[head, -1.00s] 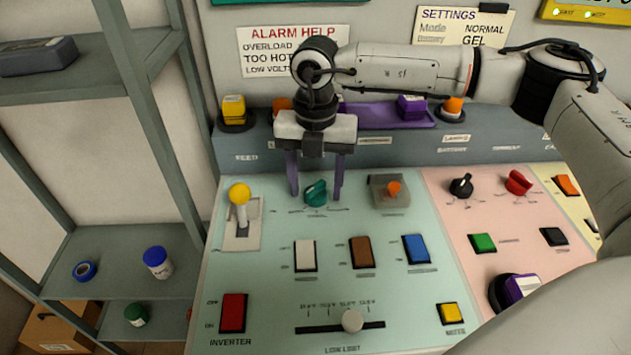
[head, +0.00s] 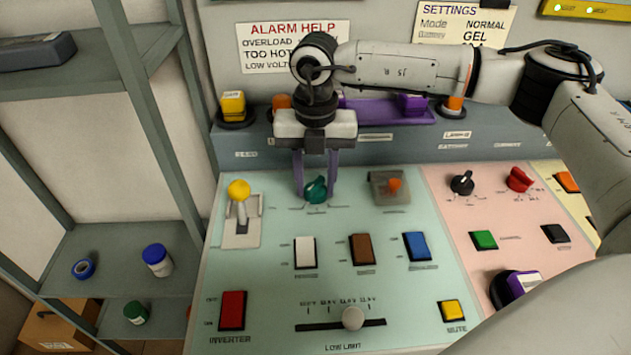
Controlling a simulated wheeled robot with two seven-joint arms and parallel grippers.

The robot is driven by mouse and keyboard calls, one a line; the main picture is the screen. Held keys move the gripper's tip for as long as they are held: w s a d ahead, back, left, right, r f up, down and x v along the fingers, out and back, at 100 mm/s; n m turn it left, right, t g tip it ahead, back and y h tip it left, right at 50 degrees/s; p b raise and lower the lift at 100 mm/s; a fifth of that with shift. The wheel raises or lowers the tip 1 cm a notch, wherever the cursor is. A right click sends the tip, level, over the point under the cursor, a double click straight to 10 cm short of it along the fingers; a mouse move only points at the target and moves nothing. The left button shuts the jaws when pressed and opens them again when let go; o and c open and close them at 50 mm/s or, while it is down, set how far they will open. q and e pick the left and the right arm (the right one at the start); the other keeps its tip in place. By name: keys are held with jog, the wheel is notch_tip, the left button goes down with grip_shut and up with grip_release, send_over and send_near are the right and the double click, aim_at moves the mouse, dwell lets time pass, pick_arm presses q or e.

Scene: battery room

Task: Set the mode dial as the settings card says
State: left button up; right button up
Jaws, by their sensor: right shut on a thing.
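A teal dial (head: 315,190) sits on the pale green panel, between the yellow-knobbed lever and the orange toggle. My right gripper (head: 316,188) points down over it, its two purple fingers shut on the dial's sides. The settings card (head: 465,24) hangs on the back wall and reads "Mode NORMAL" and "GEL", the second label being blurred. The small marks around the dial are too blurred to read. My left gripper is not in view.
A yellow-knobbed lever (head: 239,200) stands left of the dial, an orange toggle (head: 392,186) to its right. White, brown and blue (head: 416,246) rocker switches lie in front. A black dial (head: 462,183) and a red dial (head: 519,179) sit on the pink panel.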

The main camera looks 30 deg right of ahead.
aim_at(315, 183)
jog(key=n+b, duration=0.1)
jog(key=n, duration=0.3)
jog(key=shift+n+b, duration=0.8)
jog(key=shift+n, duration=0.9)
jog(key=o, duration=1)
jog(key=shift+o, duration=0.2)
notch_tip(315, 183, up, 10)
jog(key=shift+r+b, duration=0.25)
jog(key=shift+b, duration=0.05)
